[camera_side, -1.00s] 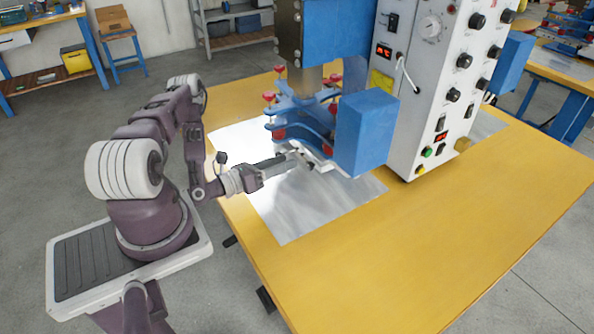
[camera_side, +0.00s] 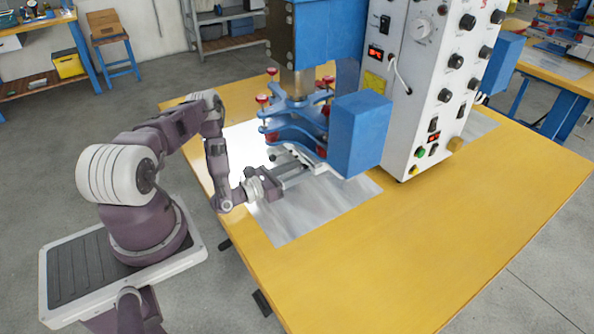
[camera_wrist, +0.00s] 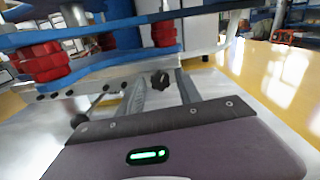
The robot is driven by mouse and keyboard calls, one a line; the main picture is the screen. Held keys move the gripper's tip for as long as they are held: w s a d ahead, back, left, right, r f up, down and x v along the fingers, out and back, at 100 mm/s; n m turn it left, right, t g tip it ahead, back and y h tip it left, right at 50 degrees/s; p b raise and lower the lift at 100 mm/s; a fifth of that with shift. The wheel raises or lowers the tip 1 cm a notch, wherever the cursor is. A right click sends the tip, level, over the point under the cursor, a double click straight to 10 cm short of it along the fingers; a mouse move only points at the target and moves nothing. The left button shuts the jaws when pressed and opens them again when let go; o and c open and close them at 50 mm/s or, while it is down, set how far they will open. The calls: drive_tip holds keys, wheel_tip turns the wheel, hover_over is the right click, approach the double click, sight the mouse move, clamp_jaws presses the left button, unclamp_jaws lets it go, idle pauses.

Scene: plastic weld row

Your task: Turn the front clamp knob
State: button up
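A black lobed clamp knob (camera_wrist: 160,80) shows in the wrist view between my fingertips, near the grey bar of the clamp (camera_wrist: 60,93). I see a gap on each side of it, and no finger visibly touches it. My gripper (camera_wrist: 161,76) is open, with its two grey fingers spread apart. A second dark knob (camera_wrist: 78,121) lies left of the fingers, and I cannot tell which of the two is the front one. In the side view my gripper (camera_side: 305,166) reaches low over the metal plate (camera_side: 320,205), beside the blue clamp frame (camera_side: 290,128). The knobs are too small to make out clearly there.
The blue frame and red knobs (camera_wrist: 42,60) stand close above and left of my fingers. A blue block (camera_side: 357,135) and the white control cabinet (camera_side: 430,90) stand to the right. The yellow tabletop (camera_side: 430,240) in front is clear.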

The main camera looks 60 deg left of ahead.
clamp_jaws()
drive_tip(key=n, duration=0.3)
drive_tip(key=shift+o, duration=1.6)
unclamp_jaws()
drive_tip(key=s, duration=0.7)
drive_tip(key=shift+s, duration=0.1)
